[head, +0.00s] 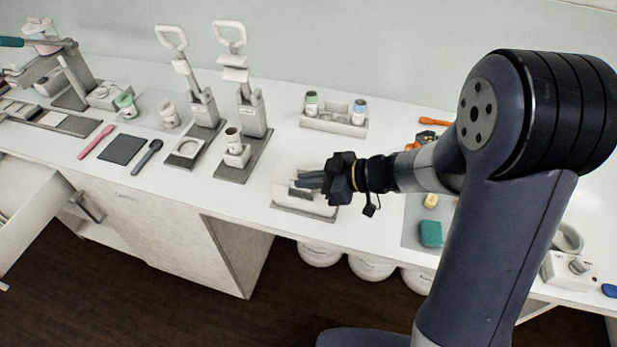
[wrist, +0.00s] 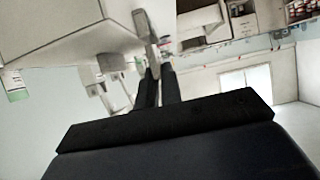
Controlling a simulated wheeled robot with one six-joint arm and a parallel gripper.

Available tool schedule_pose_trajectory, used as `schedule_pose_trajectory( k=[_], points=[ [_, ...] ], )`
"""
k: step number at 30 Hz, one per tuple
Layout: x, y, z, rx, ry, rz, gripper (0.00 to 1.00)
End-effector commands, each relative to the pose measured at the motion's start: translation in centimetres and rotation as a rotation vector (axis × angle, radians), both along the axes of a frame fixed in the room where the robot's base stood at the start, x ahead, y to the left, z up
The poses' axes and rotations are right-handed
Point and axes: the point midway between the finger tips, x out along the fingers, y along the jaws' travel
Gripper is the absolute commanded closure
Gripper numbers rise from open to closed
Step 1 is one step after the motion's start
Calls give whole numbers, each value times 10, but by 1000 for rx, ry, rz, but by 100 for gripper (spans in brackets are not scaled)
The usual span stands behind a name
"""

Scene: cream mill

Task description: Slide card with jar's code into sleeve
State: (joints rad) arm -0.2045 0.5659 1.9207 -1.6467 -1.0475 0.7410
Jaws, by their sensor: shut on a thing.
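My gripper (head: 308,181) is over the front edge of the bench, just above a low white holder (head: 318,208) on a grey base. In the wrist view my gripper (wrist: 158,72) is shut on a thin pale grey piece (wrist: 147,34), seen nearly edge-on. It may be a card; no code is readable. A jar (head: 233,139) with a dark lid stands on a small white block at the right-hand lever press. A green-labelled jar (head: 311,103) and a blue-labelled jar (head: 359,113) stand in a white rack (head: 331,125). I cannot make out which thing is the sleeve.
Two lever presses (head: 203,107) (head: 252,112) stand left of my gripper. A pink spatula (head: 97,141), a dark mat (head: 121,149) and a dark spoon (head: 148,155) lie further left. Orange and green items (head: 431,233) lie right, near my arm. Bare bench shows between the holder and rack.

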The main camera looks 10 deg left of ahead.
Motion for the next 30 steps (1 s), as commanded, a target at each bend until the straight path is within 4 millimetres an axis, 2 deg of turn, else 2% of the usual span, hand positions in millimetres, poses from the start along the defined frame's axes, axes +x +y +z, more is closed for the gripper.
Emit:
schedule_pose_trajectory(
  k=[30],
  points=[
    [0, 0, -14, 0, 0, 0, 100]
  ],
)
